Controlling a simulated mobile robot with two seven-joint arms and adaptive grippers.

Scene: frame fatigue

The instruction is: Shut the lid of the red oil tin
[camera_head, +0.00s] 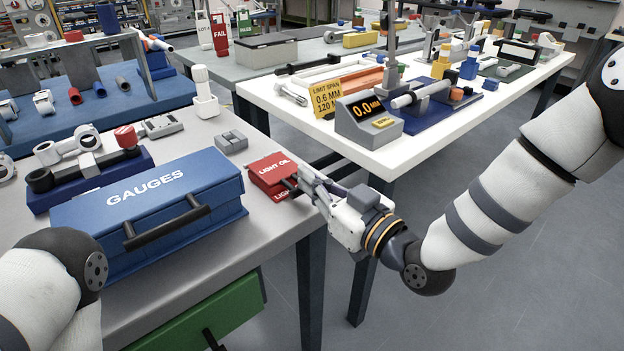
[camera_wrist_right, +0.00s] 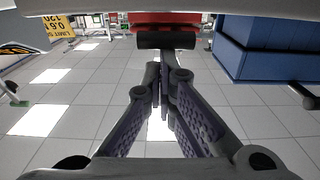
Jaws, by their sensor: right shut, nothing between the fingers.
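The red oil tin (camera_head: 272,176), marked LIGHT OIL, sits at the right edge of the grey bench. Its lid (camera_head: 270,164) lies over the body, with a dark line between lid and body; I cannot tell if it is fully down. My right gripper (camera_head: 298,182) is shut and empty, with its fingertips close beside the tin's right side; contact is unclear. In the right wrist view the shut fingertips (camera_wrist_right: 163,78) are below a dark bar (camera_wrist_right: 166,40) in front of the red tin (camera_wrist_right: 160,20). My left arm shows at lower left; its gripper is out of frame.
A blue GAUGES case (camera_head: 150,205) with a dark handle stands left of the tin. A small grey block (camera_head: 231,142) and a white bottle (camera_head: 205,95) are behind it. A white table (camera_head: 390,150) with a gauge display (camera_head: 368,122) stands across a gap to the right.

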